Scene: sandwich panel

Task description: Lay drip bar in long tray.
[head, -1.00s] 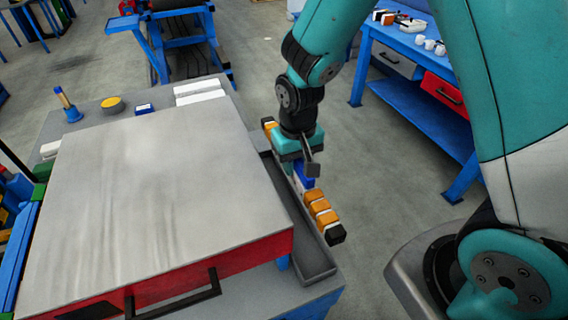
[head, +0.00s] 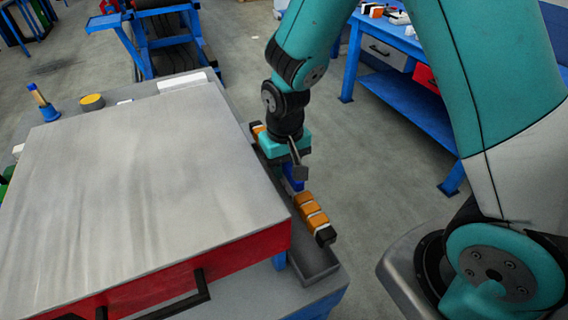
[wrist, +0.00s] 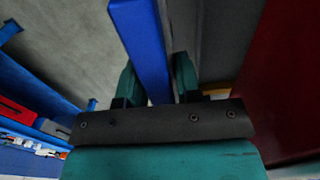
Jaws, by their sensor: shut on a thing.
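The drip bar (head: 308,207) is a long bar with orange, white and black segments and a blue middle part. My gripper (head: 293,178) is shut on its blue part, which shows between the two teal fingers in the wrist view (wrist: 143,45). The long tray (head: 316,266) is a narrow grey trough along the right side of the bench. The bar lies roughly along the tray's length and overlaps its right wall in the head view. I cannot tell how high it is above the tray. My gripper hides part of the bar and tray.
A large grey-topped panel (head: 150,180) with a red side and black handle stands close left of the tray. A yellow-topped round tin (head: 92,102) and a blue stand (head: 46,110) are behind it. Open floor lies right of the tray; a blue workbench (head: 400,95) stands beyond.

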